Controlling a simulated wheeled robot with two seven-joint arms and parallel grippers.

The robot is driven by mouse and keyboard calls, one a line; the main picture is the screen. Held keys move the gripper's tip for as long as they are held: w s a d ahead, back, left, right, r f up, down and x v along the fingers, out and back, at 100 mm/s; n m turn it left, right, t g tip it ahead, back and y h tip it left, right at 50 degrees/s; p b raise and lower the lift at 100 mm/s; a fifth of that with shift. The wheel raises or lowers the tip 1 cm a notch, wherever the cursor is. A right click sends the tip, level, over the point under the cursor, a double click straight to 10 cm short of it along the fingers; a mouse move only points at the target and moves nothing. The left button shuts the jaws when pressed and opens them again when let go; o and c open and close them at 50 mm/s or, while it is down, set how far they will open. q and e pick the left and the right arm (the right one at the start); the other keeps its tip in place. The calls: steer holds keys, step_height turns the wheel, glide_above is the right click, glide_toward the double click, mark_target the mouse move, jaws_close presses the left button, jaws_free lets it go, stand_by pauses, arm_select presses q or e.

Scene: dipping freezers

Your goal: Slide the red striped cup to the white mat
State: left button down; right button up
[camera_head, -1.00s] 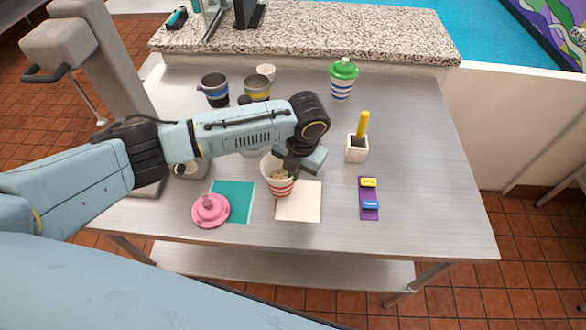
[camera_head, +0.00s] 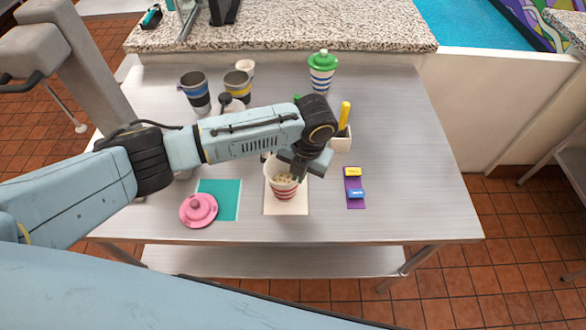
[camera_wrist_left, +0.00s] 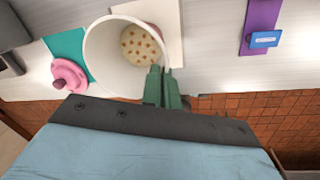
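The red striped cup (camera_head: 285,191) is white with red bands and holds pale contents with brown bits. In the head view it stands upright over the middle of the white mat (camera_head: 299,207), hiding part of it. My left gripper (camera_head: 293,168) is at the cup's right rim. In the left wrist view the cup (camera_wrist_left: 110,77) shows from above, with the white mat (camera_wrist_left: 166,20) behind it. There the fingers (camera_wrist_left: 163,82) are close together across its rim, one on the inner side, one outside. The right gripper is not in view.
A pink lid (camera_head: 198,210) overlaps a teal mat (camera_head: 232,187) left of the white mat. A purple strip (camera_head: 354,179) with yellow and blue tags lies right. A white holder (camera_head: 341,144), a green-lidded cup (camera_head: 321,76) and other cups stand behind. The front right table is clear.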

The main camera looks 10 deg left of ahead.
arm_select(q)
steer(key=shift+d, duration=0.2)
steer(key=c, duration=2.1)
jaws_free()
steer(key=shift+c, duration=0.2)
steer(key=o, duration=2.1)
steer(key=shift+o, duration=0.2)
step_height(320, 180, up, 7)
steer(key=p, duration=0.2)
